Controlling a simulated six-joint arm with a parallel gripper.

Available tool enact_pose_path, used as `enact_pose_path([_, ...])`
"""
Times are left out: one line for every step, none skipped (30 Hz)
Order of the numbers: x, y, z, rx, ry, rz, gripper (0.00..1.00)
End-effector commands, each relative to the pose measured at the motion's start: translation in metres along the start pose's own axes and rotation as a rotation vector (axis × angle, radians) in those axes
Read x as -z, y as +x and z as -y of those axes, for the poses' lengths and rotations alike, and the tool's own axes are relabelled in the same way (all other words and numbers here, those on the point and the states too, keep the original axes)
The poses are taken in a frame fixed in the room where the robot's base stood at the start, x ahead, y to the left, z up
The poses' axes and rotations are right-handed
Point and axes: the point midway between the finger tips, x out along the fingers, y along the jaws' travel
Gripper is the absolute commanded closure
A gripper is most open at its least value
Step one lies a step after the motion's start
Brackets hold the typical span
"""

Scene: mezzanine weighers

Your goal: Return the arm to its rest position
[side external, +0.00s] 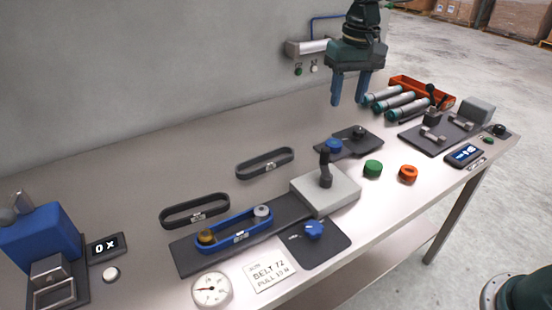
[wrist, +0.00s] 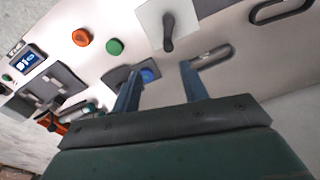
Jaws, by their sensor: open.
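My gripper (side external: 350,90) hangs above the back of the workbench, toward its right half. Its two blue fingers point down, apart, with nothing between them. In the wrist view my gripper (wrist: 158,85) also shows both fingers spread and empty. Below and in front of it is a dark plate with a blue knob and a black knob (side external: 359,131). The fingers look clear of the bench (side external: 290,125) and everything on it.
Teal-banded cylinders (side external: 396,99) and an orange tray (side external: 411,84) lie to the right of my gripper. A grey block with a black lever (side external: 325,181), a green button (side external: 373,168) and an orange button (side external: 408,173) stand nearer the front. Belt loops (side external: 265,162) lie left. The wall is behind.

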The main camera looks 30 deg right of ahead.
Motion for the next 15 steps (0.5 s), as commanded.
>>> enact_pose_path([-0.009, -0.009, -0.005, 0.005, -0.005, -0.017, 0.56])
enact_pose_path([-0.014, -0.013, -0.008, 0.008, -0.01, -0.025, 0.56])
enact_pose_path([-0.021, -0.019, -0.011, 0.011, -0.017, -0.036, 0.56])
enact_pose_path([-0.026, -0.023, -0.014, 0.013, -0.021, -0.045, 0.56])
enact_pose_path([-0.032, -0.026, -0.017, 0.016, -0.025, -0.054, 0.56])
enact_pose_path([-0.039, -0.031, -0.02, 0.019, -0.032, -0.065, 0.56])
enact_pose_path([-0.044, -0.034, -0.023, 0.021, -0.037, -0.074, 0.56])
enact_pose_path([-0.05, -0.037, -0.025, 0.023, -0.042, -0.082, 0.56])
enact_pose_path([-0.057, -0.041, -0.029, 0.025, -0.047, -0.094, 0.56])
enact_pose_path([-0.063, -0.044, -0.031, 0.027, -0.052, -0.103, 0.56])
enact_pose_path([-0.069, -0.047, -0.034, 0.029, -0.058, -0.112, 0.56])
enact_pose_path([-0.076, -0.05, -0.037, 0.031, -0.064, -0.122, 0.56])
enact_pose_path([-0.082, -0.052, -0.04, 0.033, -0.068, -0.131, 0.56])
enact_pose_path([-0.088, -0.054, -0.043, 0.035, -0.072, -0.14, 0.56])
enact_pose_path([-0.096, -0.057, -0.046, 0.037, -0.079, -0.152, 0.56])
